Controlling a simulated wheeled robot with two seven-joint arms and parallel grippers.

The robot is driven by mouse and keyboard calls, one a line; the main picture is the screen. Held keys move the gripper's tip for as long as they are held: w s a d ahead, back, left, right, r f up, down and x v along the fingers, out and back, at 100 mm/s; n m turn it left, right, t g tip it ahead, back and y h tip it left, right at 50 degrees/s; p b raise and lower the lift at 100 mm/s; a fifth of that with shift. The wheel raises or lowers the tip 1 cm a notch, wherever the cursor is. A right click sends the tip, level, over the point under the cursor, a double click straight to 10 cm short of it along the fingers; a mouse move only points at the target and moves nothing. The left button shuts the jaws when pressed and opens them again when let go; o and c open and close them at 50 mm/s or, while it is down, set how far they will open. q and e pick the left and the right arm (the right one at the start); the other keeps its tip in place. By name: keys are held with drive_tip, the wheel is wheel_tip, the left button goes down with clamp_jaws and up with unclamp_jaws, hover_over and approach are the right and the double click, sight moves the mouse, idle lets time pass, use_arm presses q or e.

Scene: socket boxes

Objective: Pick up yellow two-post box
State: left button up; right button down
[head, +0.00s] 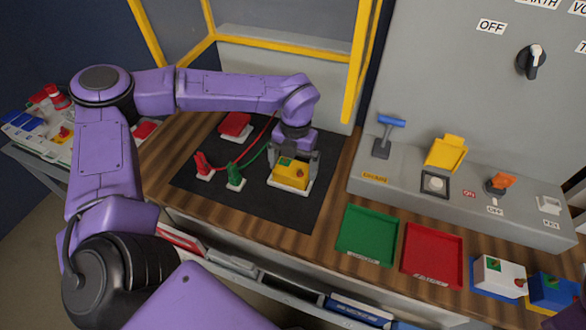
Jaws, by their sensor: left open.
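The yellow two-post box (290,175) sits on a white base on the black mat (240,212). It has a green patch and a dark reddish post on top. My left gripper (291,162) points down directly over the box, with its fingers at the box's far side and right side. The jaws are open. I cannot tell whether the fingers touch the box. My right gripper does not show.
Red (202,164) and green (235,175) plugs with cables and a red block (235,125) share the mat. Green (366,236) and red (432,255) trays lie to the right, with white (499,275) and blue (552,290) boxes beyond. A grey control panel (460,200) and yellow-framed guard (362,70) stand behind.

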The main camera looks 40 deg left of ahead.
sight(292, 170)
use_arm(q)
drive_tip(key=shift+s, duration=0.15)
drive_tip(key=shift+f, duration=0.1)
drive_tip(key=c, duration=0.6)
drive_tip(key=shift+c, duration=0.2)
drive_tip(key=shift+r, duration=0.45)
wheel_tip(292, 170, up, 3)
drive_tip(key=shift+s+f+b, duration=0.1)
drive_tip(key=shift+b, duration=0.2)
drive_tip(key=s+d+r+b, duration=0.1)
drive_tip(key=s+r, duration=0.2)
drive_tip(key=s, duration=0.1)
drive_tip(key=s+d+r, duration=0.2)
drive_tip(key=s+r, duration=0.1)
drive_tip(key=s, duration=0.1)
drive_tip(key=s+d+r+b, duration=0.1)
drive_tip(key=s+r, duration=0.2)
drive_tip(key=s, duration=0.2)
drive_tip(key=shift+d+r+b, duration=0.15)
drive_tip(key=shift+r+b, duration=0.05)
drive_tip(key=shift+b, duration=0.15)
